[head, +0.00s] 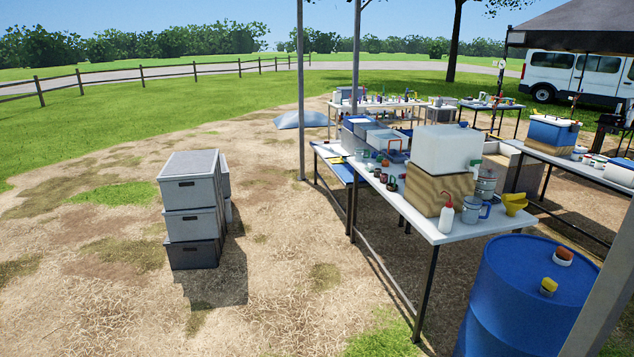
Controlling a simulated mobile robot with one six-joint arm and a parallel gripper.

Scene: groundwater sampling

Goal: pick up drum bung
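A blue drum (505,305) stands upright at the lower right, close to me and partly cut off by the bottom edge. Two small pieces are on its top. The other is an orange piece (564,253) on a white round base near the far rim. Either could be the drum bung; I cannot tell which. My gripper is not in view.
A white table (440,233) behind the drum holds a large white container (446,149), bottles and cups. A slanted grey post (607,295) stands at the right. Stacked grey crates (190,210) stand at left. The ground between is clear.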

